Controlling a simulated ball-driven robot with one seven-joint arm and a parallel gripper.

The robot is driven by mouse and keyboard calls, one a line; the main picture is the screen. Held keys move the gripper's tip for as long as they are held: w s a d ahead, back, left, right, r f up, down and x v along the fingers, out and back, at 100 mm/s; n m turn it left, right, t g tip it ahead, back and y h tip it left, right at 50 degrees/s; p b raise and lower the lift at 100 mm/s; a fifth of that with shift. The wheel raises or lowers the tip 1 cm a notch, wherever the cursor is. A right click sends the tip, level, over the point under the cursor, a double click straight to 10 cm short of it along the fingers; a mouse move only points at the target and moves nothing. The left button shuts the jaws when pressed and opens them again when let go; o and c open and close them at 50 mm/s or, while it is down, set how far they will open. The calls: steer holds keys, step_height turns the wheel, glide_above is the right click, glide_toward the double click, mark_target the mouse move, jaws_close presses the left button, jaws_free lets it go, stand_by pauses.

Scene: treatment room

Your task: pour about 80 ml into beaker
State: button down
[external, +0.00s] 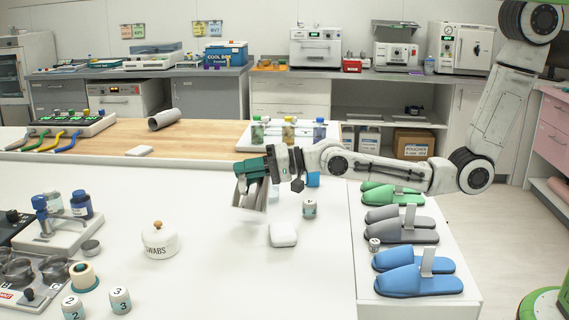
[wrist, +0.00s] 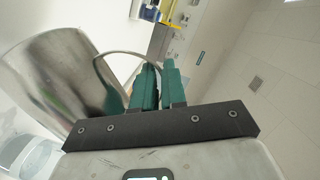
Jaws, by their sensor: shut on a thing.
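My gripper (external: 252,175) is over the white table, with its green fingers (wrist: 152,85) shut on the thin handle of a steel jug. The jug (wrist: 60,75) fills the left of the wrist view, its shiny body tilted. In the external view the jug (external: 254,198) hangs below the fingers, close above the table, partly covered by them. A clear, glass-like thing (wrist: 30,158) shows at the lower left of the wrist view, cut by the frame edge; it may be the beaker. I cannot make out a beaker in the external view. No stream or liquid level is visible.
A white swabs jar (external: 160,241), a white rounded box (external: 283,234) and a small labelled pot (external: 309,209) stand near the jug. Several capped bottles (external: 289,132) stand behind. Slippers (external: 418,280) lie on the right-hand stand. Numbered pots (external: 120,300) are at the front left.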

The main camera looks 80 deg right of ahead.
steer(key=shift+w+a+f+n, duration=0.1)
steer(key=shift+a+n, duration=0.15)
steer(key=shift+a, duration=0.15)
steer(key=shift+w+a+f+n, duration=0.1)
steer(key=shift+a+n, duration=0.15)
steer(key=shift+a, duration=0.1)
steer(key=shift+w+a+f+n+g+h+b, duration=0.2)
steer(key=shift+a+f+n+g+h+b, duration=0.2)
steer(key=shift+a+f+n+b, duration=0.45)
steer(key=shift+w+a+f+n+g+h+b, duration=0.25)
steer(key=shift+a+f+n+h+b, duration=0.25)
steer(key=shift+b, duration=0.6)
steer(key=shift+w+a+f+n+g+h+b, duration=0.2)
steer(key=shift+a+f+n+g+h+b, duration=0.2)
steer(key=shift+a+f+n+b, duration=0.4)
